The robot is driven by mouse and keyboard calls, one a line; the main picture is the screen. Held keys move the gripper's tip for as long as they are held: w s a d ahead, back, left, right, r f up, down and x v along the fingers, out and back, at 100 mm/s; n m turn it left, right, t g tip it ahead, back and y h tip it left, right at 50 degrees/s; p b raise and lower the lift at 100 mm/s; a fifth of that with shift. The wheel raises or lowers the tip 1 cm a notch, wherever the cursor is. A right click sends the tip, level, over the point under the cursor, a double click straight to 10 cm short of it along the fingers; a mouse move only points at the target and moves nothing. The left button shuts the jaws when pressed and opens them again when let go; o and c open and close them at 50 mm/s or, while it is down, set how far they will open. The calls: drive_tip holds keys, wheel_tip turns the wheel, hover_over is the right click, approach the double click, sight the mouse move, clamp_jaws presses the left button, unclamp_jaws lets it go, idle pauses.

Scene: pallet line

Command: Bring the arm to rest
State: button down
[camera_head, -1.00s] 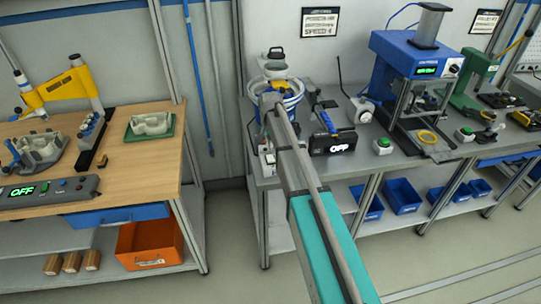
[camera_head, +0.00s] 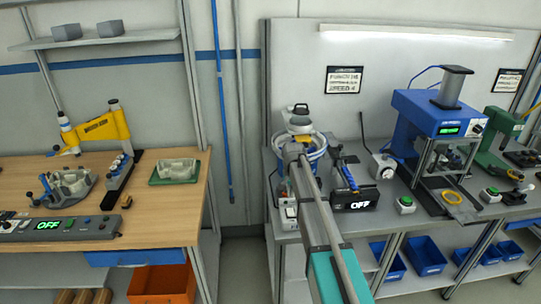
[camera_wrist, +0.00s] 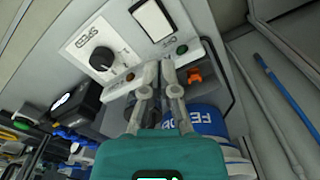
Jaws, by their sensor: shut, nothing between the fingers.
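My arm (camera_head: 322,235) reaches away from the head camera toward the grey bench on the right, its far end in front of a device with coiled pale hose (camera_head: 310,150). My gripper (camera_wrist: 160,66) shows in the wrist view, its two grey fingers close together with nothing between them. I cannot tell whether the fingers touch anything. In the head view the fingers are not clearly seen.
A wooden bench (camera_head: 150,222) on the left holds a yellow arm (camera_head: 98,128) and fixtures. A narrow floor gap lies between the benches.

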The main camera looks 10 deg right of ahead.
drive_tip(key=s+n, duration=0.6)
drive_tip(key=s, duration=2.3)
